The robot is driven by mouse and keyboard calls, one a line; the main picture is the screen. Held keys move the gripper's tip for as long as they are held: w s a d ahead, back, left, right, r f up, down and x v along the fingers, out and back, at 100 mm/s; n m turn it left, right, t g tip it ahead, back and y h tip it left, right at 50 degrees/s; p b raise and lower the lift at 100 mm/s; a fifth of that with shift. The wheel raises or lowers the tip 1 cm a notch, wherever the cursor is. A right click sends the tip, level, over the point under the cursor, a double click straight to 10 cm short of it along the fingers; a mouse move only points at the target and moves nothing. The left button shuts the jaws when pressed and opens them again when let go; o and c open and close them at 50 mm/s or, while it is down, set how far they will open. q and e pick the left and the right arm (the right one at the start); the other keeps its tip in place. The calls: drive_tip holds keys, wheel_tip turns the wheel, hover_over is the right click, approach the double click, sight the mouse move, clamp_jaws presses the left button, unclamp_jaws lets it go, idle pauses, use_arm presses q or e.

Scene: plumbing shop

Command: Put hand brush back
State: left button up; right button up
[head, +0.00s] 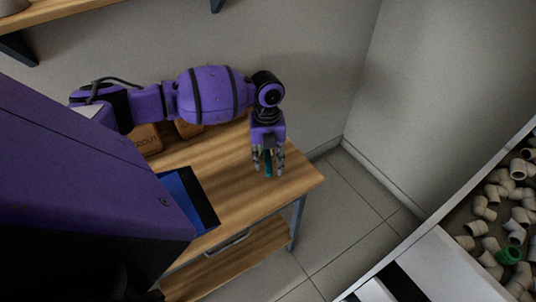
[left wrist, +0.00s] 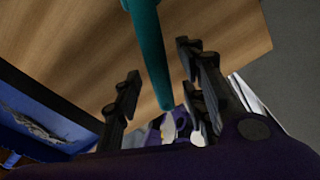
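The hand brush (left wrist: 150,50) shows as a teal handle in the left wrist view, running down from the top edge between my fingers; its bristle end is out of sight. In the head view a thin teal strip of the handle (head: 268,162) shows between the fingers, over the right part of the wooden table (head: 290,182). My left gripper (head: 268,168) points down there. Its fingers (left wrist: 160,90) stand apart on both sides of the handle, with gaps visible, so it looks open around the handle. My right gripper is not in view.
A dark-rimmed blue tray (head: 212,212) is on the table's near side. Wooden boxes (head: 146,139), one lettered, stand behind it. A wall shelf (head: 60,12) is at upper left. A bin of pipe fittings (head: 485,208) is at right. Floor (head: 345,215) is clear between.

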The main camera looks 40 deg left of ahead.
use_arm(q)
wheel_tip(320, 180, up, 12)
drive_tip(key=shift+w+a, duration=0.35)
drive_tip(key=shift+w, duration=0.1)
drive_tip(key=shift+f, duration=0.1)
